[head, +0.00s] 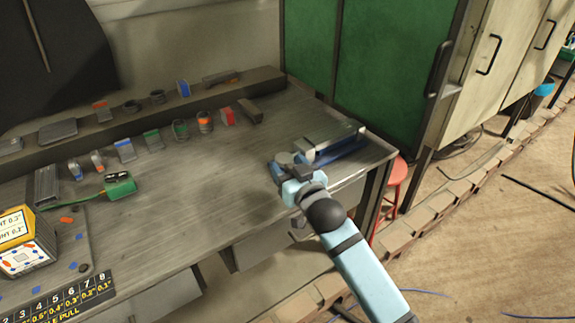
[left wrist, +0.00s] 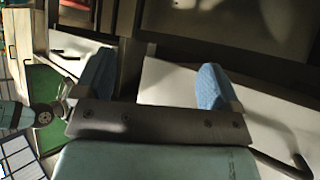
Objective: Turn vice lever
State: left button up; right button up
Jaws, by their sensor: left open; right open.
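The vice (head: 335,136) is a grey and blue block at the right end of the workbench, near its front corner. My right gripper (head: 283,172) is at the left, near side of the vice, over the bench's front edge. It is open. It covers that end of the vice, so I cannot make out the lever or tell whether the fingers touch it. My left gripper (left wrist: 155,82) shows in the left wrist view with its two blue fingers wide apart and nothing between them. It is outside the head view.
The workbench (head: 190,185) has a clear middle. Several small coloured items line its back, and a green-ended tool (head: 118,185) lies at left. A green cabinet (head: 370,70) stands behind the vice. A red stool (head: 397,172) is beside the bench's right end.

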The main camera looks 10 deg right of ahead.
pick_arm(q)
jog(key=shift+s+p, duration=0.1)
jog(key=shift+p, duration=0.2)
pick_arm(e)
jog(key=v, duration=1.3)
pick_arm(q)
jog(key=shift+r, duration=0.1)
pick_arm(e)
jog(key=shift+s+r, duration=0.1)
